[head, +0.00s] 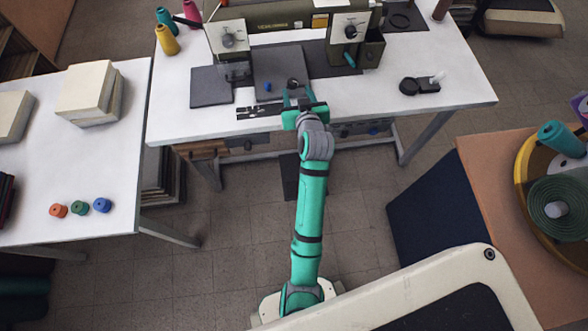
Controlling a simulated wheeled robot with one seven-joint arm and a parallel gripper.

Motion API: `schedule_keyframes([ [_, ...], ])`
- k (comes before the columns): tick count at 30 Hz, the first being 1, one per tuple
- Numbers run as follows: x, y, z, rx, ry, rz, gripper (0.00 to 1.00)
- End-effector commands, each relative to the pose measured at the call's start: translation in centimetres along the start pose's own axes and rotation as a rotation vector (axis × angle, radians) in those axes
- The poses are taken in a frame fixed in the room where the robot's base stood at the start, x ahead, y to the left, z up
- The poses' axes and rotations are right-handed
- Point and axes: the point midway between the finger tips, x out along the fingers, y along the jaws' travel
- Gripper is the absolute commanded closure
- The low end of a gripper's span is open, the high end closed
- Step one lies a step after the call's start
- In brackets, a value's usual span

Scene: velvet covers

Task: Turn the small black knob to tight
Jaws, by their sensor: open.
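My teal gripper (298,95) is at the front edge of the white table (450,85), pointing away from me, with its fingers apart. A small dark round piece (292,83) shows just beyond the fingertips and looks like the black knob. I cannot tell whether the fingers touch it or stand around it, or which way it is turned. The olive sewing machine (285,24) stands behind.
A dark strip (258,112) lies left of my gripper. A black round item (409,86) lies to the right. Thread cones (167,40) stand at the back left. A side table (115,140) holds spools (80,207) and a pale stack (88,92). The right part of the table is mostly clear.

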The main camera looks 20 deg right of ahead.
Motion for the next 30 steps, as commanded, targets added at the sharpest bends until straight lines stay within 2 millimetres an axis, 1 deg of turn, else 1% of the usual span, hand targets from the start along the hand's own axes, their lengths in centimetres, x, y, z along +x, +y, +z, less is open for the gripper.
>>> schedule_keyframes([
  [1, -0.9, 0.0, 0.1, -0.002, -0.001, 0.001, 0.53],
  [4, -2.6, 0.0, 0.1, -0.002, 0.000, 0.000, 0.53],
  [6, -3.0, -0.2, 1.2, -0.011, -0.003, 0.006, 0.53],
  [18, -6.5, -1.0, 5.9, -0.058, 0.011, 0.029, 0.53],
  [30, -10.6, -2.4, 9.9, -0.096, 0.031, 0.031, 0.53],
])
